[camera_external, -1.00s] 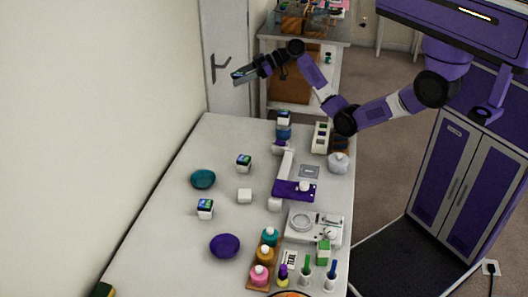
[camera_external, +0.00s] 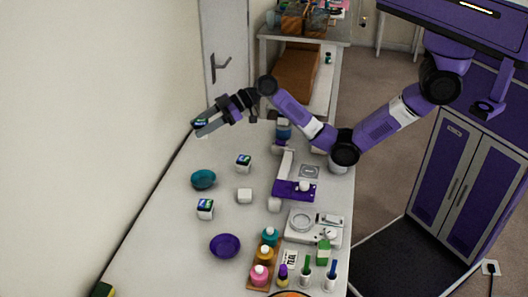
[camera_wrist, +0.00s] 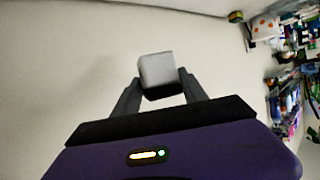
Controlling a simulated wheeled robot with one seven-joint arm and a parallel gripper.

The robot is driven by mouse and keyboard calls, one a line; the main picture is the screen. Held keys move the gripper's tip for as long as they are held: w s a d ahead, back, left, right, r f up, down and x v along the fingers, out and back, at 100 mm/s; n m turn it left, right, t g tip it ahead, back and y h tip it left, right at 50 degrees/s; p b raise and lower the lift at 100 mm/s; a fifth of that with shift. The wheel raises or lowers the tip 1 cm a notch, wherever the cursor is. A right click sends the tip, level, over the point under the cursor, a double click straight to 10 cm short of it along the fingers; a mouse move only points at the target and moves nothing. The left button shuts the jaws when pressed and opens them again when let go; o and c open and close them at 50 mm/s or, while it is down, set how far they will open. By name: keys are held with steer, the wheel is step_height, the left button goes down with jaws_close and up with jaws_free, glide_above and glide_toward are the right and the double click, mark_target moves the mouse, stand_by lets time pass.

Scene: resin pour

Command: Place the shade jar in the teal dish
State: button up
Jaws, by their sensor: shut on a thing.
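The teal dish (camera_external: 203,179) sits empty on the left part of the white table. My gripper (camera_external: 203,127) is above the table's far left, beyond the teal dish and higher than it. It is shut on a small box-like jar (camera_external: 198,122), whose dark, coloured top shows just past the fingertips. In the wrist view the jar (camera_wrist: 158,74) is a pale grey-white block between the two fingers (camera_wrist: 160,88), apart from any surface. I take it for the shade jar; its label cannot be read.
Two similar jars (camera_external: 243,163) (camera_external: 205,209) and a white block (camera_external: 244,196) stand near the teal dish. A purple dish (camera_external: 225,245) lies nearer the camera. A purple-and-white apparatus (camera_external: 293,190) and a bottle rack (camera_external: 262,262) stand to the right. The wall runs along the left edge.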

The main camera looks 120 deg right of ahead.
mark_target(198, 122)
steer(key=shift+m+h, duration=0.3)
steer(key=shift+h, duration=0.1)
steer(key=w+a, duration=0.1)
steer(key=a, duration=0.1)
steer(key=w+a+r, duration=0.1)
steer(key=w, duration=0.1)
steer(key=shift+a+r, duration=0.1)
steer(key=shift+a, duration=0.3)
steer(key=shift+w+r+m+h, duration=0.1)
steer(key=shift+r+m+h, duration=0.2)
jaws_close()
steer(key=r+p, duration=0.1)
steer(key=m+h+p, duration=0.1)
steer(key=p, duration=0.1)
steer(key=d+r+g+p, duration=0.1)
steer(key=shift+s+r+m+h, duration=0.3)
steer(key=shift+r, duration=0.05)
steer(key=p, duration=0.4)
steer(key=shift+a, duration=0.15)
steer(key=shift+p, duration=0.65)
steer(key=shift+s+f+p, duration=0.1)
steer(key=shift+f+p, duration=0.1)
steer(key=shift+p, duration=0.35)
